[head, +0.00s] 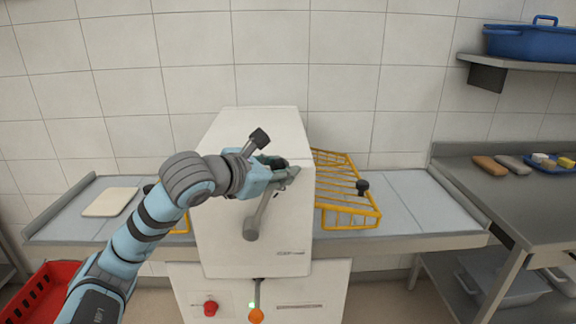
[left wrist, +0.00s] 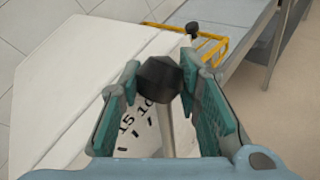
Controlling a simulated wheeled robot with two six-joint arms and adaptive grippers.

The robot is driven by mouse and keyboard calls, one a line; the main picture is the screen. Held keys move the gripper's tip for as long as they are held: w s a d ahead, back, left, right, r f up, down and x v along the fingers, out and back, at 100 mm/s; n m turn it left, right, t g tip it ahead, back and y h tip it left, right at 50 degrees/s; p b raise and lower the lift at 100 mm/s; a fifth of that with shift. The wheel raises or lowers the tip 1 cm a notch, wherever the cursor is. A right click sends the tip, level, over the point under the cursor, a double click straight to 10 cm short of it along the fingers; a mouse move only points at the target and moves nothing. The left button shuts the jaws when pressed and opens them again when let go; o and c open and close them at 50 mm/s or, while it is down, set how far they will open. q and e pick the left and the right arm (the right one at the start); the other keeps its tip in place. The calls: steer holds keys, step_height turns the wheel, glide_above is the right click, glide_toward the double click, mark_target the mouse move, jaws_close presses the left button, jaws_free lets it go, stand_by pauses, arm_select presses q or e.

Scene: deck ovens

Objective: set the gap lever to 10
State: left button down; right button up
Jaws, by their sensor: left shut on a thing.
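My left gripper (head: 285,172) is at the upper front of the white machine housing (head: 225,255). In the left wrist view its green pads (left wrist: 160,88) are closed on the black knob (left wrist: 160,76) of the gap lever. The lever's pale stem (left wrist: 178,132) runs down from the knob, beside a dial with black marks. The numbers 15 and 10 (left wrist: 146,104) show to the left of the stem, with 10 nearer to it. The knob and stem hide part of the scale, so the exact setting cannot be told. My right gripper is not in view.
Yellow wire guards (head: 347,211) stand beside the housing over the conveyor bed (head: 415,205). A red knob (head: 210,308) and an orange knob (head: 256,316) are lower on the machine. A red crate (head: 38,296) is at left; a metal table (head: 480,190) is at right.

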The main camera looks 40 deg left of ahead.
arm_select(q)
steer(key=c, duration=1.2)
jaws_free()
steer(key=shift+o, duration=0.2)
step_height(320, 180, up, 10)
steer(key=shift+r, duration=0.1)
steer(key=shift+a, duration=0.1)
